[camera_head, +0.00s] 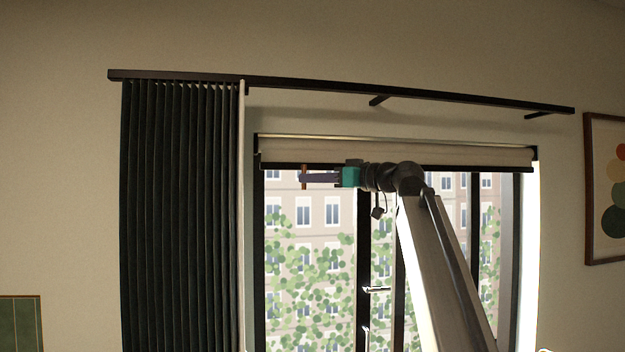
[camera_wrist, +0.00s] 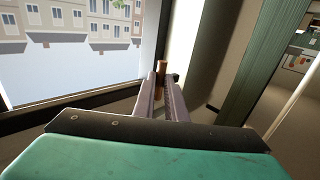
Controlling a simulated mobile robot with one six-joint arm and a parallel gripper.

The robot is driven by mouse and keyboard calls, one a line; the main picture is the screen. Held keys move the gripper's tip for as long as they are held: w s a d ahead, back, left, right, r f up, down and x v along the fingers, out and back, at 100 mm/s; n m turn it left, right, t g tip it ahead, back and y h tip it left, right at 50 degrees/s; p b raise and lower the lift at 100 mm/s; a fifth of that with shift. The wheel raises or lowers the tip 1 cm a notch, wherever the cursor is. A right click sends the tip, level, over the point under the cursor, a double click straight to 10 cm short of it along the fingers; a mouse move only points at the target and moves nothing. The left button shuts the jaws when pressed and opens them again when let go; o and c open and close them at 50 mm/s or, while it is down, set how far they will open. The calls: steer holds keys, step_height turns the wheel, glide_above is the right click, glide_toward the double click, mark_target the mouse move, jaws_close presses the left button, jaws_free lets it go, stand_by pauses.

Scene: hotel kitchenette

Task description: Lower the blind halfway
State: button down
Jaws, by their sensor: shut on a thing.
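The pale blind (camera_head: 440,156) is gathered at the top of the window, with a dark bar along its lower edge. A small brown pull (camera_head: 304,171) hangs below the blind's left end. My gripper (camera_head: 305,178) reaches to it from the right, and its fingers are shut on the pull. In the wrist view my gripper (camera_wrist: 166,76) has its two fingers on either side of the brown pull (camera_wrist: 162,66), near their tips. The fingers hide part of the pull, and its cord is hard to make out.
A dark pleated curtain (camera_head: 180,220) hangs left of the window from a black rail (camera_head: 330,89). The window (camera_head: 305,260) has dark frame bars and a handle (camera_head: 376,289) behind my arm. A framed picture (camera_head: 606,190) hangs on the right wall.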

step_height(320, 180, down, 35)
steer(key=b, duration=2)
steer(key=shift+r, duration=0.15)
steer(key=c, duration=1.8)
jaws_free()
steer(key=b+v, duration=0.1)
steer(key=v, duration=1.3)
